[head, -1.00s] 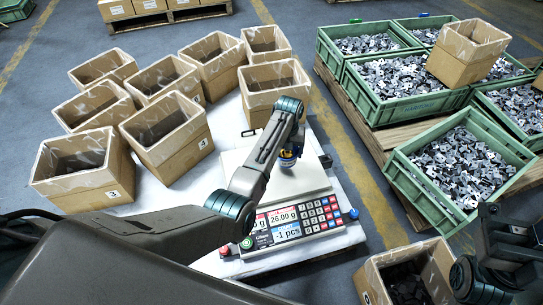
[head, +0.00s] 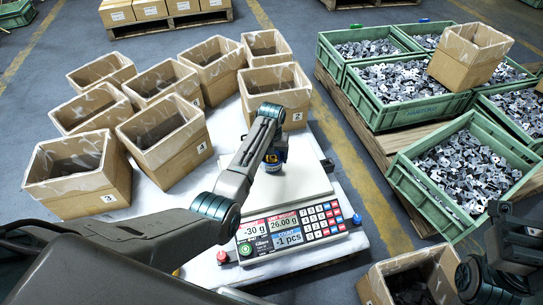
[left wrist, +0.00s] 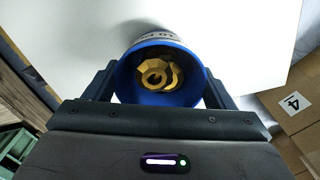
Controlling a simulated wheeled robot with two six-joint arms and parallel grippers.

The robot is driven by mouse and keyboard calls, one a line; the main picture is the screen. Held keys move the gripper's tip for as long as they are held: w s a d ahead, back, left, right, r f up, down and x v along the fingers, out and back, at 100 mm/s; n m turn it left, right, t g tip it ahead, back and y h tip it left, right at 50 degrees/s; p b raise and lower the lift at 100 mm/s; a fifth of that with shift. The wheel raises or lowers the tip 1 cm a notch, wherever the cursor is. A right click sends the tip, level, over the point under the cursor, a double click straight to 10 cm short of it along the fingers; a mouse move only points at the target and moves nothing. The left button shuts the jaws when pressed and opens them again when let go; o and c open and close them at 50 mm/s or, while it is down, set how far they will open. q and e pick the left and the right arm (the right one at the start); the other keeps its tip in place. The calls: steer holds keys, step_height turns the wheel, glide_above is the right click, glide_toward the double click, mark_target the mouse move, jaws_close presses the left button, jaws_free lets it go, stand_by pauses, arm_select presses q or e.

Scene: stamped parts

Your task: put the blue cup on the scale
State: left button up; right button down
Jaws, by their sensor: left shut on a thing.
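The blue cup (head: 272,167) is held by my left gripper (head: 275,153) over the far left part of the scale's white plate (head: 292,184). In the left wrist view the cup (left wrist: 126,80) has a blue rim, sits between my two fingers, and has several gold nuts inside. My left gripper (left wrist: 160,90) is shut on it. The head view does not clearly show whether the cup's base touches the plate. The scale's displays (head: 283,230) read -30 g, 26.00 g and -1 pcs. My right arm shows dark at the right edge; its fingers are not clear.
Several open cardboard boxes (head: 167,140) stand left of and behind the scale. Green crates (head: 463,175) of stamped parts stand on a pallet to the right. A box with dark contents (head: 376,292) is at the lower right. The front part of the plate is clear.

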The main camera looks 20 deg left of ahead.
arm_select(q)
steer(key=o, duration=1.1)
steer(key=shift+o, duration=1)
steer(key=shift+r, duration=0.1)
